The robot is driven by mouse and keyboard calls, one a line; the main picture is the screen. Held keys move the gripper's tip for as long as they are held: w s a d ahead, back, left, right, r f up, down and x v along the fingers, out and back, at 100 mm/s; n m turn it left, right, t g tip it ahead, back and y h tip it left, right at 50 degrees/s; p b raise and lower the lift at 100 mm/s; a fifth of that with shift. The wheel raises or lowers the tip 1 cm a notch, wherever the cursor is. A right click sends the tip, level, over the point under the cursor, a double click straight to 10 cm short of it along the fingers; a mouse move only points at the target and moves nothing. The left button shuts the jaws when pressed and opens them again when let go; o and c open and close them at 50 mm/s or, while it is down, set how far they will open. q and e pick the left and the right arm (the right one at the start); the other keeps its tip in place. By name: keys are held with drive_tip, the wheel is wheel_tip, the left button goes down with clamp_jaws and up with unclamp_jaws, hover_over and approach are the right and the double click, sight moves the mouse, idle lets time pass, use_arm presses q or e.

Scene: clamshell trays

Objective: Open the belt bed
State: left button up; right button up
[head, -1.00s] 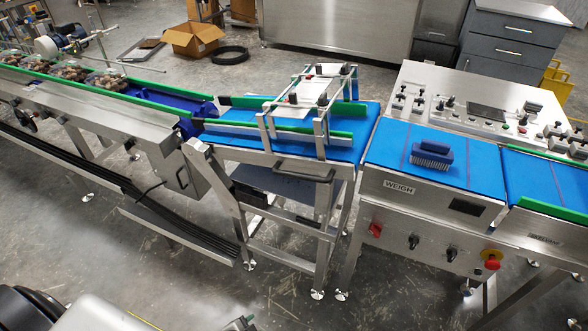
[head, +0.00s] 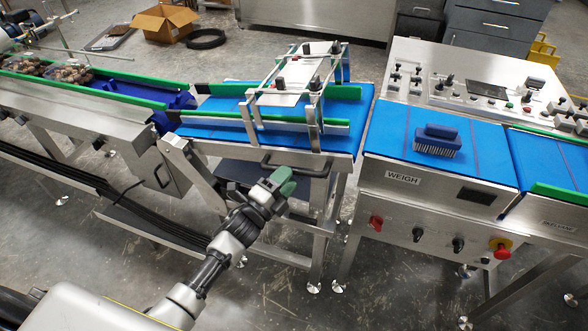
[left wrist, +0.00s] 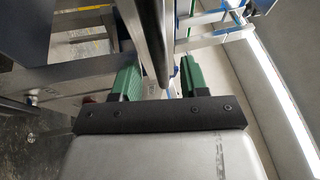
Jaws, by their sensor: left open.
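The belt bed (head: 340,140) is the middle conveyor section with a blue belt, green side guides and a metal frame on top. It lies down flat. A dark bar handle (head: 300,170) runs along its front edge. My left gripper (head: 284,180) is just in front of and below this handle. In the left wrist view, my left gripper's green fingers (left wrist: 158,78) are apart, and the dark handle bar (left wrist: 152,35) lines up with the gap between them. I cannot tell whether they touch it. My right gripper is not in view.
To the right, the weigh station (head: 385,150) has a brush (head: 437,140) on its blue belt and knobs on its front. To the left, an infeed conveyor (head: 75,115) carries clear trays. A cardboard box (head: 161,23) lies on the floor behind.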

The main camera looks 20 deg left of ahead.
use_arm(q)
drive_tip(key=shift+x, duration=1.7)
